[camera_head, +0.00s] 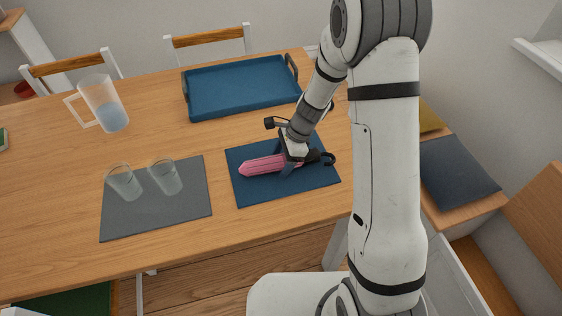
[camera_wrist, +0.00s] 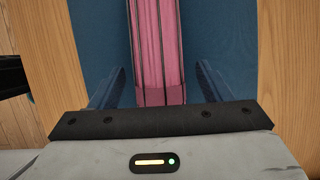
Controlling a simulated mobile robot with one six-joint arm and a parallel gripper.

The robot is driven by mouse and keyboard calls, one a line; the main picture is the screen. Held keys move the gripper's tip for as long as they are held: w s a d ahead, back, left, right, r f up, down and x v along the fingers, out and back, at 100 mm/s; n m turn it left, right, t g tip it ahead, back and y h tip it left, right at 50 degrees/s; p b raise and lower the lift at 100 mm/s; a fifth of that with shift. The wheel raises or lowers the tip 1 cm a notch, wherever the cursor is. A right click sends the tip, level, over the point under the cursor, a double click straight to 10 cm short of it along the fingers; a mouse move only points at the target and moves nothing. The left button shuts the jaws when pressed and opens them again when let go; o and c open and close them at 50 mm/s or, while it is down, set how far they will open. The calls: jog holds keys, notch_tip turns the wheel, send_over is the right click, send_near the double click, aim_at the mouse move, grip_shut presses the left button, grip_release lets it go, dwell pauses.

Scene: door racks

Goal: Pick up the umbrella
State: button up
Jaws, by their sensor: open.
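A folded pink umbrella (camera_head: 262,166) with a black hooked handle (camera_head: 327,158) lies on a blue mat (camera_head: 307,186) on the wooden table. In the wrist view the pink umbrella (camera_wrist: 157,50) runs up the middle of the picture over the blue mat (camera_wrist: 215,40). My gripper (camera_head: 287,168) is down at the umbrella, near its handle end. In the wrist view the fingers of my gripper (camera_wrist: 158,88) stand on either side of the umbrella, open, with a gap on each side. The fingertips are partly hidden in the head view.
A grey mat (camera_head: 150,212) with two glasses (camera_head: 165,177) lies to the left. A clear pitcher (camera_head: 104,103) stands farther back, and a blue tray (camera_head: 240,90) lies behind the umbrella's mat. Chairs stand beyond the table. Bare table lies between the mats and the tray.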

jog(key=shift+c, duration=0.4)
jog(key=c, duration=1.2)
